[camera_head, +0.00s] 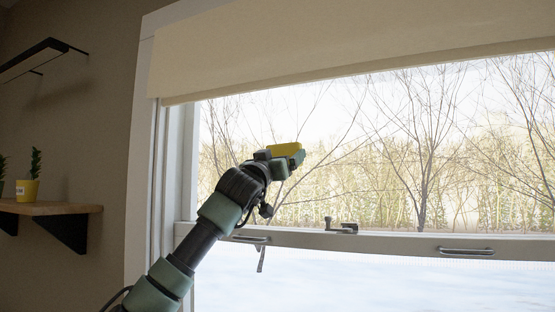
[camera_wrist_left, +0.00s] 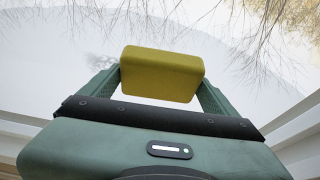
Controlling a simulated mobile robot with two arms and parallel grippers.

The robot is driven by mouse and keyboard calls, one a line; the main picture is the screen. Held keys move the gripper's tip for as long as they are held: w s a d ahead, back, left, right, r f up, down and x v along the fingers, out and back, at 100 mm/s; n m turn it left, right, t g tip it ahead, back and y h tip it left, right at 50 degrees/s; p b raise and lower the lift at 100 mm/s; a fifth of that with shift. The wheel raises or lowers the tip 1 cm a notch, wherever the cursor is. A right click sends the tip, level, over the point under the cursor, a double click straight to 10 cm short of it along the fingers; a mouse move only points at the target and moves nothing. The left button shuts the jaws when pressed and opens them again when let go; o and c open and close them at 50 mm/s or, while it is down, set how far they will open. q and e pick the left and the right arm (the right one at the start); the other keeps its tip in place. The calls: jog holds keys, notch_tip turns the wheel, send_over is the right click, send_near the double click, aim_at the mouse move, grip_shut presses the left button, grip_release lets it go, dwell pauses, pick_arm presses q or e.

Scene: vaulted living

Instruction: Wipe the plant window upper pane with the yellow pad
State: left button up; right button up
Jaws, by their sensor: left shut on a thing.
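The yellow pad (camera_head: 286,150) is in my left gripper (camera_head: 278,160), in front of the upper pane (camera_head: 345,140) of the window, toward its left side. In the left wrist view the pad (camera_wrist_left: 162,74) sits between the two green fingers of the left gripper (camera_wrist_left: 160,85), which are shut on it. I cannot tell whether the pad touches the glass. Bare trees and snow show through the pane. My right gripper is not in view.
A cream blind (camera_head: 350,40) covers the top of the window. A rail (camera_head: 400,243) with a latch (camera_head: 342,227) and handles (camera_head: 466,251) runs below the upper pane. At left, a wooden shelf (camera_head: 50,208) holds a potted plant (camera_head: 28,190), below a black bracket (camera_head: 40,50).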

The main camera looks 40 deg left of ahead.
pick_arm(q)
jog(key=shift+w+d+b, duration=0.1)
jog(key=shift+w+d, duration=0.25)
jog(key=shift+d, duration=0.8)
jog(key=shift+w+d+b, duration=0.1)
jog(key=shift+w+d, duration=0.3)
jog(key=shift+d, duration=0.8)
jog(key=shift+w+d+b, duration=0.1)
jog(key=shift+w+d, duration=0.25)
jog(key=shift+d, duration=0.8)
jog(key=shift+w+d+f+b, duration=0.15)
jog(key=shift+w+d+b, duration=0.05)
jog(key=shift+d+b, duration=0.35)
jog(key=shift+w+d+f+b, duration=0.1)
jog(key=shift+w+d+b, duration=0.05)
jog(key=shift+d+b, duration=0.35)
jog(key=shift+w+d+r+b, duration=0.15)
jog(key=shift+w+d+b, duration=0.1)
jog(key=shift+d+b, duration=0.4)
jog(key=shift+d+r, duration=0.1)
jog(key=shift+d, duration=0.05)
jog(key=shift+s+a+p, duration=0.25)
jog(key=shift+a+p, duration=0.3)
jog(key=shift+a, duration=0.2)
jog(key=s+a+p, duration=0.3)
jog(key=a+p, duration=0.1)
jog(key=a, duration=0.6)
jog(key=shift+s, duration=0.15)
